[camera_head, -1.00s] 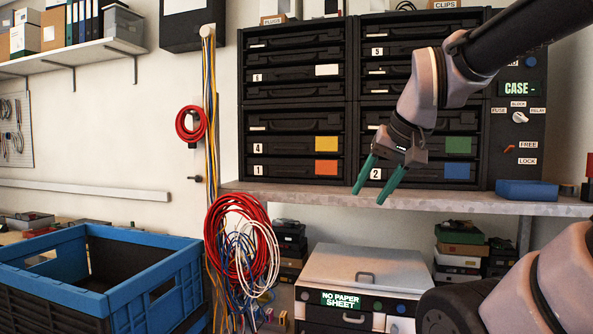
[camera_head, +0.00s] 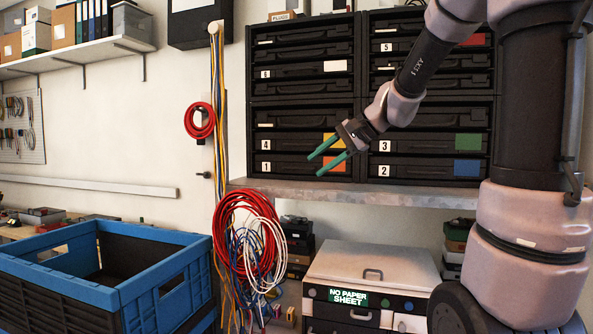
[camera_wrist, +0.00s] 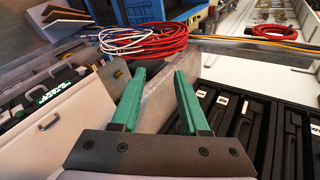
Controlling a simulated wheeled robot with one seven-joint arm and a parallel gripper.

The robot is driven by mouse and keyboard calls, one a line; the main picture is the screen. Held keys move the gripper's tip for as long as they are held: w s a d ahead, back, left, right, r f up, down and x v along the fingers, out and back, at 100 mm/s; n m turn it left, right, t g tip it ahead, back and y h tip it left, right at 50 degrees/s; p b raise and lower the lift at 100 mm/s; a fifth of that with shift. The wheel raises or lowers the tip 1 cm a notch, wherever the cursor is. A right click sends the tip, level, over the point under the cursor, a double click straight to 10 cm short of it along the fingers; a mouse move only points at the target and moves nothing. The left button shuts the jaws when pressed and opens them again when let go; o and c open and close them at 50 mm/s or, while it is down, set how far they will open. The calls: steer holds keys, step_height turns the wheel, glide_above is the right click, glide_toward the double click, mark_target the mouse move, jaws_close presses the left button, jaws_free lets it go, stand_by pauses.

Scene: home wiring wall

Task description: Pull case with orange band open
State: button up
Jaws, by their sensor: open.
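The case with the orange band (camera_head: 332,164) is the bottom-left case of the black rack, marked 1, and it is closed. Its orange label sits at its right end, partly covered by my gripper. My gripper (camera_head: 327,162) has green fingers, spread apart and empty, and hangs in front of this case, pointing down and left. Whether it touches the case cannot be told. In the wrist view my gripper (camera_wrist: 158,85) is open with nothing between the fingers; the rack's case fronts (camera_wrist: 225,125) lie to its right.
A grey shelf (camera_head: 420,195) runs under the rack. Red and white cable coils (camera_head: 245,225) hang at its left end. A blue crate (camera_head: 105,295) stands at lower left. A printer-like box (camera_head: 370,262) sits below. Case 4 with a yellow band (camera_head: 328,139) is directly above.

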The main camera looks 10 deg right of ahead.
steer(key=w+d+m+t+y, duration=0.1)
steer(key=w+m+t+y, duration=0.15)
steer(key=w, duration=0.75)
steer(key=m+t, duration=0.2)
steer(key=m, duration=0.2)
glide_toward(296, 168)
steer(key=x, duration=1)
steer(key=shift+w+d+f, duration=0.1)
steer(key=shift+w, duration=0.25)
jaws_close()
